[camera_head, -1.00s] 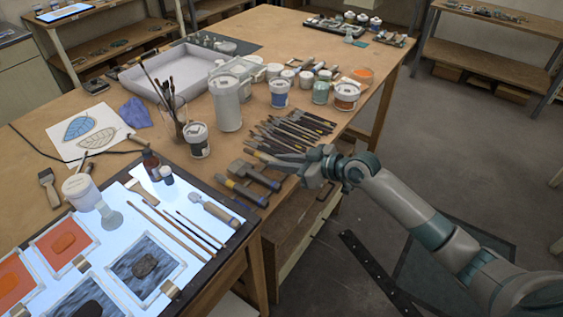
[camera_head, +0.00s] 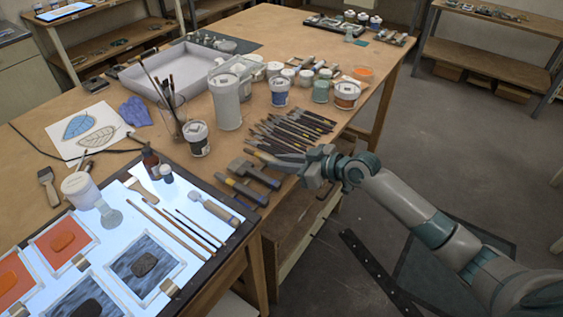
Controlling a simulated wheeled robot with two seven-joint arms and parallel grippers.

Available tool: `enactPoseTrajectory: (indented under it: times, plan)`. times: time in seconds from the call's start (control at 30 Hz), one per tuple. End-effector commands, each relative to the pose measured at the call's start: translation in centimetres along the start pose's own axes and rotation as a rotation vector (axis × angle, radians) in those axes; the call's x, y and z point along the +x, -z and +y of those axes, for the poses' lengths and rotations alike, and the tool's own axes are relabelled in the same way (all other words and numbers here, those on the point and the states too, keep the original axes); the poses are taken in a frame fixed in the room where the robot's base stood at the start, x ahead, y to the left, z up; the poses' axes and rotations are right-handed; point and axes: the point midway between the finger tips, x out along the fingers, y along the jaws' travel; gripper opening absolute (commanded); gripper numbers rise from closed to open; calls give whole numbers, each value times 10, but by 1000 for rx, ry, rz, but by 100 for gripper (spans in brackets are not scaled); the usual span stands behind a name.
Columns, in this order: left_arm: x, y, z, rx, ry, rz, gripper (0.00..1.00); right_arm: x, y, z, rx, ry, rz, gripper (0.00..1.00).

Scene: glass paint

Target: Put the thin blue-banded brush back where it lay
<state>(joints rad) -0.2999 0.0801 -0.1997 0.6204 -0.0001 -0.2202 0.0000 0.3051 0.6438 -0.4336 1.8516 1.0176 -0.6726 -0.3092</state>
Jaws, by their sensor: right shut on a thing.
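My right gripper (camera_head: 285,163) reaches in from the right, low over the table's right edge at the near end of the row of dark-handled brushes (camera_head: 290,130). It is shut on a thin dark brush (camera_head: 256,153), which points left from the fingers beside the row. The fingers hide part of it. I cannot make out a blue band at this size, nor whether the brush touches the table. My left gripper is not in view.
Wide flat brushes (camera_head: 252,174) lie just in front of the gripper. A lit panel (camera_head: 190,215) with thin brushes is nearer. Paint jars (camera_head: 279,93) and a tall white container (camera_head: 226,103) stand behind the row. Open floor lies right of the table.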

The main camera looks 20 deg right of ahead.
Motion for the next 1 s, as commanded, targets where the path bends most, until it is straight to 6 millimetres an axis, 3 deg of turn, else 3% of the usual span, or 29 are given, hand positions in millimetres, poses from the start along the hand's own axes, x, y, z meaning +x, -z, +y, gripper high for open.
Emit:
enactPoseTrajectory:
  times: [0.97,1.0]
  plan:
    - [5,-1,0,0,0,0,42,2,-6,0,-1,-1,1,0]
    - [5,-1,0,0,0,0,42,2,-5,0,-1,-1,1,26]
